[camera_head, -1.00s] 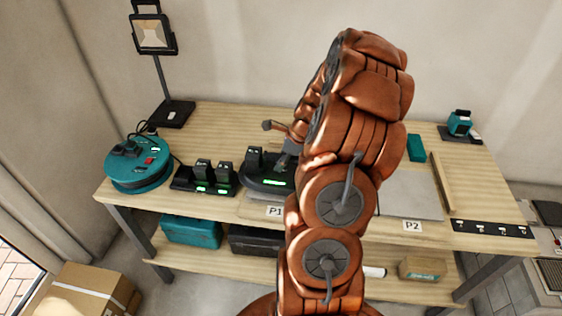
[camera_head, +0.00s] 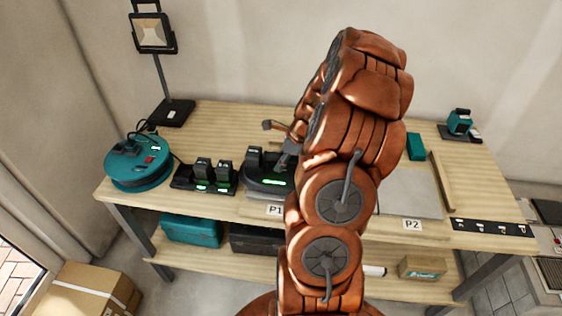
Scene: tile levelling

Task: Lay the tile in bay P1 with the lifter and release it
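A dark round-based device with a green light, seemingly the lifter (camera_head: 262,182), stands on the bench just behind the P1 label (camera_head: 275,210). A thin grey edge, possibly the tile, shows below it, but my arm hides the right part of bay P1. My gripper (camera_head: 284,148) shows only in part, left of my arm. One grey finger is down at the lifter's upper right side; another part sticks out to the left above it. I cannot tell whether it touches the lifter or how wide the fingers are.
A grey slab (camera_head: 408,194) lies in the bay labelled P2 (camera_head: 412,225). Black chargers (camera_head: 204,180) and a teal cable reel (camera_head: 138,164) stand to the left. A work lamp (camera_head: 172,112) stands at the back left. A teal box (camera_head: 416,147) is right of my arm.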

